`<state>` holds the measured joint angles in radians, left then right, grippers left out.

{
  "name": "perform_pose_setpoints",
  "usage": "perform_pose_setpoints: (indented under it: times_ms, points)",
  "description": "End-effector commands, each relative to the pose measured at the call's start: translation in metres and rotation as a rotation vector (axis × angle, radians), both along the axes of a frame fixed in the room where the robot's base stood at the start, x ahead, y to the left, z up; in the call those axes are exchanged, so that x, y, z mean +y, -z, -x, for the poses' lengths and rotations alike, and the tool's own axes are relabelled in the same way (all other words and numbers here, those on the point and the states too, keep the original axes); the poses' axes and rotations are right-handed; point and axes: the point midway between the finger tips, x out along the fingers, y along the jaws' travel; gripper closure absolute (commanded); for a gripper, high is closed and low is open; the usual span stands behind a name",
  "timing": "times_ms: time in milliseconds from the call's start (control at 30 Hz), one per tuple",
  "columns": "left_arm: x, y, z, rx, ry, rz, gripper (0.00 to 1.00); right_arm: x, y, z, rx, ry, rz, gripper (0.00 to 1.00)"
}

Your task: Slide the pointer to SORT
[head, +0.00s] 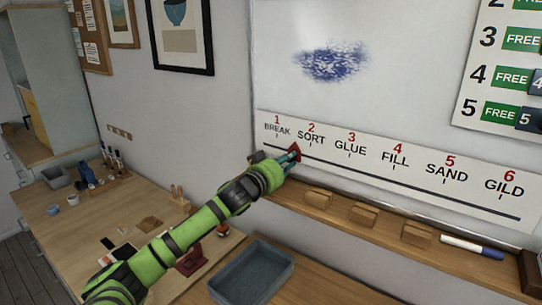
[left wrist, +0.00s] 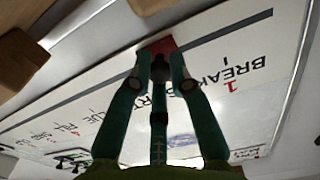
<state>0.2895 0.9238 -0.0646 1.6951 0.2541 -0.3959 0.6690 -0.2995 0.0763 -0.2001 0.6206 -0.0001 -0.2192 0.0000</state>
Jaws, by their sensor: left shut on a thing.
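The red pointer (head: 295,149) sits on the dark track line of the white label strip (head: 420,187), between BREAK and SORT and close to the lower left of the SORT label (head: 311,137). My left gripper (head: 289,158) is shut on the pointer. In the left wrist view the pointer (left wrist: 160,46) shows between and beyond the fingertips (left wrist: 160,62). There the fingers partly cover the SORT word, and I cannot make out its tick mark. BREAK (left wrist: 245,68) reads upside down to the right. My right gripper is not in view.
A wooden ledge (head: 335,222) below the strip holds wooden blocks (head: 364,214) and a blue marker (head: 471,246). A grey tray (head: 252,273) stands on the bench below. The track to the right of the pointer looks clear.

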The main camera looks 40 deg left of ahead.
Motion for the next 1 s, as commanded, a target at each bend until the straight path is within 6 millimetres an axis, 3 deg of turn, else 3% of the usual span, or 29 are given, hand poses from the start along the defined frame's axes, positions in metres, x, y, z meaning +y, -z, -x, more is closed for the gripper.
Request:
perform_pose_setpoints:
  times_ms: [33,200,600,633,667,700,1000]
  points:
    - [-0.014,0.002,-0.002,0.003,0.003,0.009,1.0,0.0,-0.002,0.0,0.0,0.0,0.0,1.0]
    - [-0.04,0.002,-0.004,0.006,0.0,0.004,1.0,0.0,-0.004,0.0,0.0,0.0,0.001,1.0]
    - [-0.046,0.003,-0.005,0.008,-0.004,0.001,1.0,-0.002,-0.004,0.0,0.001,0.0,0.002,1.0]
    - [-0.046,0.003,-0.005,0.008,-0.004,0.001,0.72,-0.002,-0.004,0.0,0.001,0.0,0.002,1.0]
    - [-0.046,0.003,-0.005,0.008,-0.004,0.001,0.6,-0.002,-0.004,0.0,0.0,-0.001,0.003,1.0]
    - [-0.046,0.003,-0.005,0.008,-0.003,0.001,0.56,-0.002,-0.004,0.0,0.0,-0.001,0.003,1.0]
    - [-0.046,0.001,-0.004,0.004,-0.003,-0.001,0.56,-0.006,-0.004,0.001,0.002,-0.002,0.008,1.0]
